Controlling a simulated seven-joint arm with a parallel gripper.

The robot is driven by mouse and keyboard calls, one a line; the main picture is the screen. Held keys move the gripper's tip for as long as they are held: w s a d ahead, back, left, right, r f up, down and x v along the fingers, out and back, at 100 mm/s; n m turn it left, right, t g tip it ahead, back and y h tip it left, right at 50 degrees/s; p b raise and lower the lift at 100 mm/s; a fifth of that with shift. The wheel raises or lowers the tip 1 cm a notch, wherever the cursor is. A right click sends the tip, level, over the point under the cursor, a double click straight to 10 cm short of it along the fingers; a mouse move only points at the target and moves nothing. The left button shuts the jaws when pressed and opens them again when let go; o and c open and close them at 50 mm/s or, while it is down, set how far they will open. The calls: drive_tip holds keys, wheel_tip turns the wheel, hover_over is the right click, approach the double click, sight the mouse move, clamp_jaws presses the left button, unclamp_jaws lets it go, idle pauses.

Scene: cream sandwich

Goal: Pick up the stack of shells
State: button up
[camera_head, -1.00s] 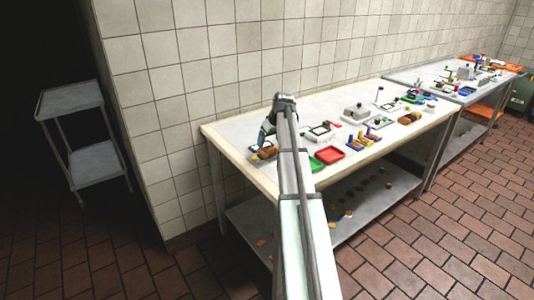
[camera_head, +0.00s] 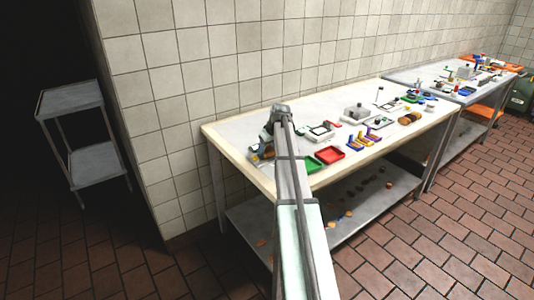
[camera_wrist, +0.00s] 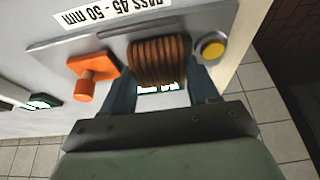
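The stack of shells (camera_wrist: 160,60) is a row of brown ridged discs lying on a grey plate (camera_wrist: 65,45) in the wrist view. My gripper (camera_wrist: 162,85) is open, with one blue-grey finger on each side of the stack's near end. I cannot tell whether the fingers touch it. In the head view my gripper (camera_head: 262,153) is low over the near left end of the table, and it largely hides the stack there.
An orange knob (camera_wrist: 95,75) stands left of the stack and a yellow button (camera_wrist: 212,48) right of it. A printed label (camera_wrist: 110,12) lies beyond. The table (camera_head: 235,130) also carries green (camera_head: 312,164) and red (camera_head: 330,154) trays, with other items farther right.

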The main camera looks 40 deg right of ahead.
drive_tip(key=c, duration=0.6)
